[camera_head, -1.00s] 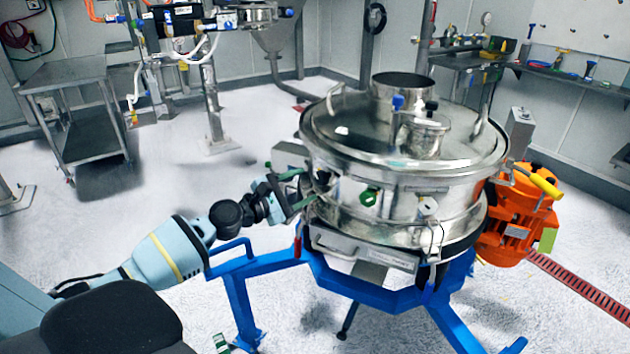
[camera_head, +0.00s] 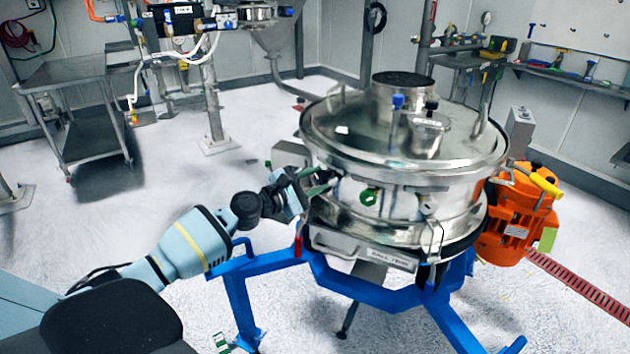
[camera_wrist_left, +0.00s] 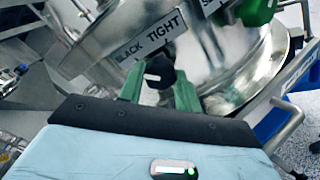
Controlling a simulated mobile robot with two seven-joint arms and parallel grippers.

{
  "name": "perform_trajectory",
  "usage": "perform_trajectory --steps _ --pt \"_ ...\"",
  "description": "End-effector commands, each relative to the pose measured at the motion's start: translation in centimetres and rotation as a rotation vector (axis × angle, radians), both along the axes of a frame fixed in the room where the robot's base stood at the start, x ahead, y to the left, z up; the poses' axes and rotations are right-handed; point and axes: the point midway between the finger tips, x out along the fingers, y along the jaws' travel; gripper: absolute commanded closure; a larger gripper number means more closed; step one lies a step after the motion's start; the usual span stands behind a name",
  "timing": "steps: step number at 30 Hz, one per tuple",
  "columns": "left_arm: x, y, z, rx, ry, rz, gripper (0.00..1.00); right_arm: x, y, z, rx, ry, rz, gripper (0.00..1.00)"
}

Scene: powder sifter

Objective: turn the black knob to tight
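The black knob (camera_wrist_left: 158,72) sits on the steel front of the round sifter (camera_head: 400,150), and its white mark points left in the left wrist view. A label (camera_wrist_left: 150,36) above it reads SLACK on the left and TIGHT on the right. My left gripper (camera_wrist_left: 160,84) has one green finger on each side of the knob, close against it, and looks shut on it. In the head view my left gripper (camera_head: 321,180) reaches the sifter's left side; its fingers largely hide the knob there. My right gripper is not in view.
A green knob (camera_head: 368,197) sits to the right; it also shows in the left wrist view (camera_wrist_left: 255,10). A blue frame (camera_head: 370,290) carries the sifter, with an orange motor (camera_head: 515,215) at right. A steel cart (camera_head: 75,75) stands back left.

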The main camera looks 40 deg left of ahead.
Motion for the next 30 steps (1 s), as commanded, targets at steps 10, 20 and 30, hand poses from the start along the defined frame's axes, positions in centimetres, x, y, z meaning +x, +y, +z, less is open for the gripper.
perform_trajectory --steps 10,20,30 --pt "0.0 0.0 0.0 0.009 -0.002 -0.001 0.89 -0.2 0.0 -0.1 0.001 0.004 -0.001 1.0" --pt "0.0 0.0 -0.2 0.147 -0.042 0.0 0.89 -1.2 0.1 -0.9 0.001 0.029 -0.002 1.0" --pt "0.0 0.0 -0.4 0.442 -0.128 -0.001 0.89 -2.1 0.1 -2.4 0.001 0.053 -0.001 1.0"
